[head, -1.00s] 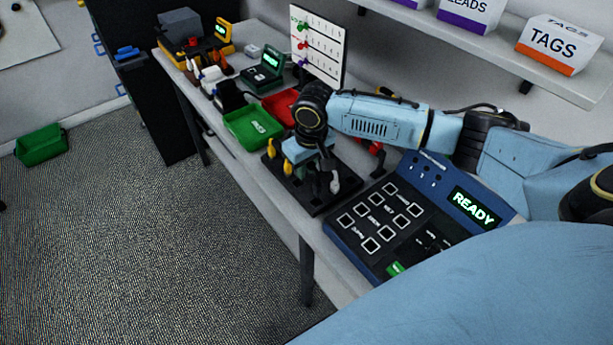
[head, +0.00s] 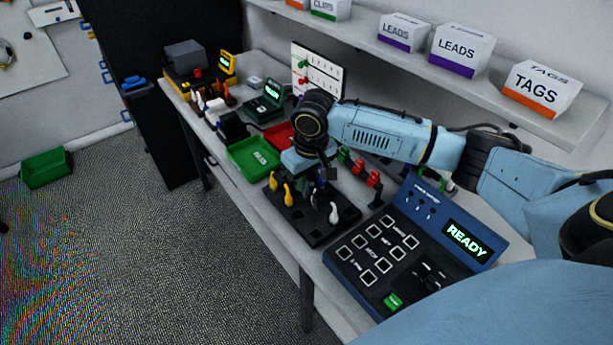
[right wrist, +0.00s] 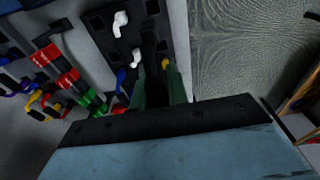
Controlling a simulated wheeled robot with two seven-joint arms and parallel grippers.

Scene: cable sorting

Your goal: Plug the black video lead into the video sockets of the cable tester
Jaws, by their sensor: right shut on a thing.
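The blue cable tester (head: 405,222) lies at the right of the bench, its screen reading READY. Its front has several white-framed squares with labels too small to read surely, and a green button. My right gripper (head: 320,178) is over the black lead rack (head: 314,236), pointing down. In the right wrist view, its two green-looking fingers (right wrist: 157,84) are closed on a dark piece, seemingly the black video lead (right wrist: 153,62); its shape is mostly hidden. Yellow (head: 287,194) and white (head: 333,213) leads stand in the rack. My left gripper is out of view.
A green tray (head: 254,155) and a red tray sit beyond the rack. Red and green plugs (head: 366,172) stand behind it. A white board (head: 318,75) stands at the back. A shelf with labelled boxes (head: 458,48) overhangs the bench. Floor lies left of the bench edge.

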